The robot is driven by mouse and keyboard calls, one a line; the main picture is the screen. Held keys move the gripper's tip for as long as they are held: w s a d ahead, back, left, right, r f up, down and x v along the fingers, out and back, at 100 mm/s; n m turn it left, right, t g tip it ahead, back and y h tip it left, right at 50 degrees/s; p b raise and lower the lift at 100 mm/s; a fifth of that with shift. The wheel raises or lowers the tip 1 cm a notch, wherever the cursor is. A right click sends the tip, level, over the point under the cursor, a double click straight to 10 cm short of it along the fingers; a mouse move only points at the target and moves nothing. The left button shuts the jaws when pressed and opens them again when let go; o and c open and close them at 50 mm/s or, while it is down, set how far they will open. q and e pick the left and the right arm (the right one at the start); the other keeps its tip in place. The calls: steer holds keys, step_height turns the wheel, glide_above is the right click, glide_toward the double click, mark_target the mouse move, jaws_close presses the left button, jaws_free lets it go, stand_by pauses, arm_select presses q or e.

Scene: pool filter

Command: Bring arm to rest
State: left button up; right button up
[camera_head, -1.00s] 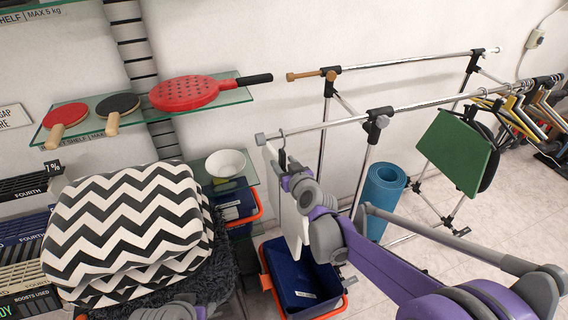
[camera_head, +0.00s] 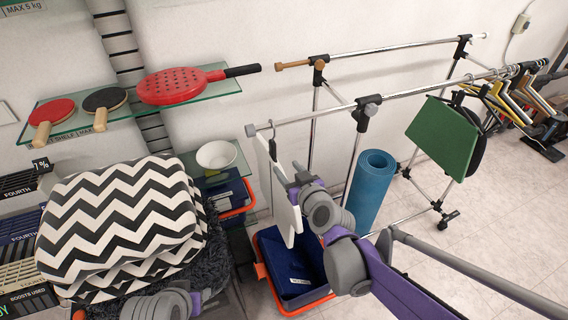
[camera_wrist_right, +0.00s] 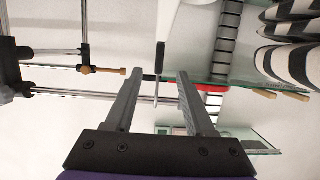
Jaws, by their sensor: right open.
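My right arm (camera_head: 345,262) comes in from the lower right. Its gripper end (camera_head: 293,178) is beside a white board (camera_head: 283,192) hanging from a hook at the near end of the clothes rack; the fingers are hard to make out there.
The metal rack rail (camera_head: 430,88) spans the back right, with a green board (camera_head: 448,138) and several hangers. A blue rolled mat (camera_head: 370,190) stands behind the arm. A blue crate (camera_head: 297,285) is below. Glass shelves hold paddles (camera_head: 183,86) and a white bowl (camera_head: 217,155).

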steer(key=shift+s, duration=0.1)
stand_by(0.4)
steer(key=s+d+f+m+g+h, duration=0.1)
steer(key=s+d+f+g, duration=0.1)
steer(key=s, duration=0.6)
steer(key=s+d+f+m+g+h, duration=0.1)
steer(key=s+d+f+g+h, duration=0.1)
steer(key=s+d+f, duration=0.3)
steer(key=s+d+f+m+g+h, duration=0.1)
steer(key=s+d+f+g, duration=0.2)
steer(key=s, duration=1)
steer(key=shift+d+f+m+g+h, duration=0.15)
steer(key=shift+d+m+g+h, duration=0.2)
steer(key=shift+d+g, duration=0.55)
steer(key=shift+s+d, duration=0.1)
steer(key=shift+d, duration=0.05)
